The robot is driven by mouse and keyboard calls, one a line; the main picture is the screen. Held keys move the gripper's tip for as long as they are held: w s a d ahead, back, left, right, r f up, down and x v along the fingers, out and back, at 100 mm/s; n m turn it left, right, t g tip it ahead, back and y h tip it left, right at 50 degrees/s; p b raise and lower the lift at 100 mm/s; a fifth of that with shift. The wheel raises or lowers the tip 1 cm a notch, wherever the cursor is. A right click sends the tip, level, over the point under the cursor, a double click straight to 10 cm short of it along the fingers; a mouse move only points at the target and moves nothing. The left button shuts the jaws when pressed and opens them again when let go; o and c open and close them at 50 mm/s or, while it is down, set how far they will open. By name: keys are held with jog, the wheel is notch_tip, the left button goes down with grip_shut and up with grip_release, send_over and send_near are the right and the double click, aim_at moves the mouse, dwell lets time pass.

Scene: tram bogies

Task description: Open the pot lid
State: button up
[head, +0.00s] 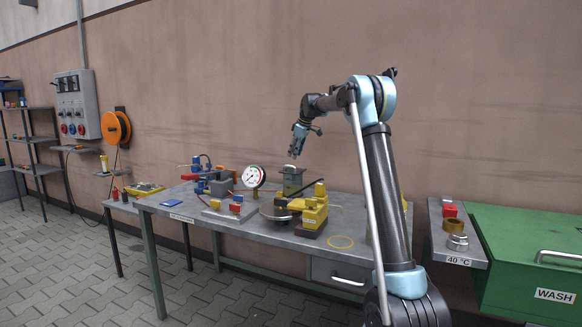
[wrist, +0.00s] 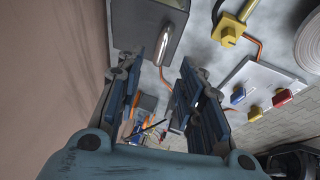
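A grey-green square pot (head: 292,183) stands at the back of the workbench, with a lid on top and a small pale knob (head: 291,168). In the wrist view its dark box shape (wrist: 148,22) shows at the top, with a shiny rounded metal knob or handle (wrist: 145,39) on it. The lid looks closed. My gripper (head: 295,153) hangs just above the pot, pointing down, apart from the knob. In the wrist view my gripper's two blue-grey fingers (wrist: 175,52) are spread with nothing between them.
The workbench (head: 190,213) also holds a white dial gauge (head: 253,177), a yellow fixture (head: 314,213), a blue vice (head: 199,183), and a plate with red and blue blocks (head: 229,209). A green wash bin (head: 525,235) stands at the right. The wall is close behind the bench.

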aim_at(293, 168)
jog(key=x, duration=0.7)
jog(key=shift+f, duration=0.1)
grip_shut()
